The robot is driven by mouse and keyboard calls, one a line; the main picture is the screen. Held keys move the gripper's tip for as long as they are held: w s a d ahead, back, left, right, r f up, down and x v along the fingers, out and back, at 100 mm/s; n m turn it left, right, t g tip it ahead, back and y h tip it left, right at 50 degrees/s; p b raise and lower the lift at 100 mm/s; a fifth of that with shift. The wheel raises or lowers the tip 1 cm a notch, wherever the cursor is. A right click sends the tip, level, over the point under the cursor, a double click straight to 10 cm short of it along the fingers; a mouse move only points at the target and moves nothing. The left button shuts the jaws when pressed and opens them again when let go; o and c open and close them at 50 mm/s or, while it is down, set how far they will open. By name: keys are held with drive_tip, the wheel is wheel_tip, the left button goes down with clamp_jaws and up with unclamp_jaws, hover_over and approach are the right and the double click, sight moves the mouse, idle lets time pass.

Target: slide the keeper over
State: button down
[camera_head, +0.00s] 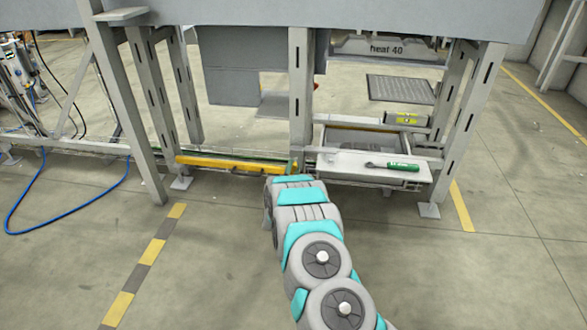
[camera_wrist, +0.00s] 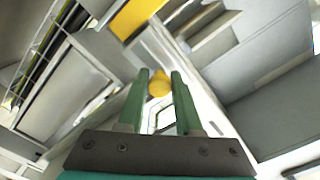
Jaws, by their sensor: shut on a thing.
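The keeper appears to be the long yellow bar (camera_head: 228,163) lying along the low rail between the frame's legs, left of my gripper. In the wrist view, part of a yellow bar (camera_wrist: 130,16) shows at the top. A round yellow knob (camera_wrist: 160,86) sits between the green fingertips of my gripper (camera_wrist: 160,77), which is shut on it. Whether the knob joins the bar is not clear. In the head view my gripper (camera_head: 291,168) is at the bar's right end, and my arm hides most of the jaws.
Grey frame legs (camera_head: 301,90) stand close behind and beside my gripper. To the right, a white shelf (camera_head: 345,167) holds a green-handled tool (camera_head: 400,166). A blue hose (camera_head: 70,213) crosses the left floor. The front floor is clear beside my arm.

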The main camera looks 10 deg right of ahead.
drive_tip(key=shift+f, duration=0.1)
drive_tip(key=shift+f+b, duration=0.75)
drive_tip(key=shift+f, duration=1.2)
drive_tip(key=c, duration=0.6)
unclamp_jaws()
drive_tip(key=shift+r, duration=0.1)
drive_tip(key=v, duration=0.8)
drive_tip(key=shift+p, duration=0.35)
drive_tip(key=shift+w, duration=0.1)
